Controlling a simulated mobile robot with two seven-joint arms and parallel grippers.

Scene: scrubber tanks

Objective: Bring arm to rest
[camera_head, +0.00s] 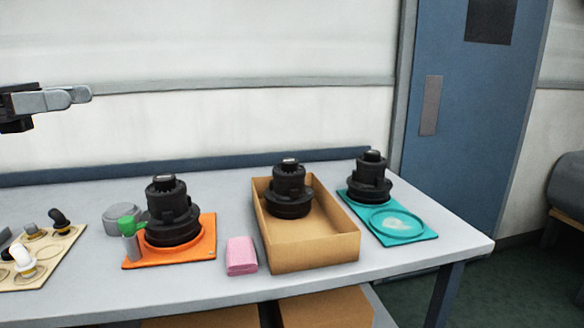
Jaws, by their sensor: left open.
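My left gripper (78,96) enters at the upper left, held high in front of the white wall and well above the table. It is open and nothing shows between its fingers. My right gripper is out of the picture. Three black scrubber tanks stand upright: one on an orange tray (208,249), with its body (172,212) at the centre left; one (289,190) inside an open cardboard box (318,252); and one (369,178) on the back part of a teal tray (423,237). The left gripper touches none of them.
A grey table (80,195) carries everything. A pink block (241,256) lies between orange tray and box. A beige board (62,262) holds small fittings. A blue door (480,120) stands behind.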

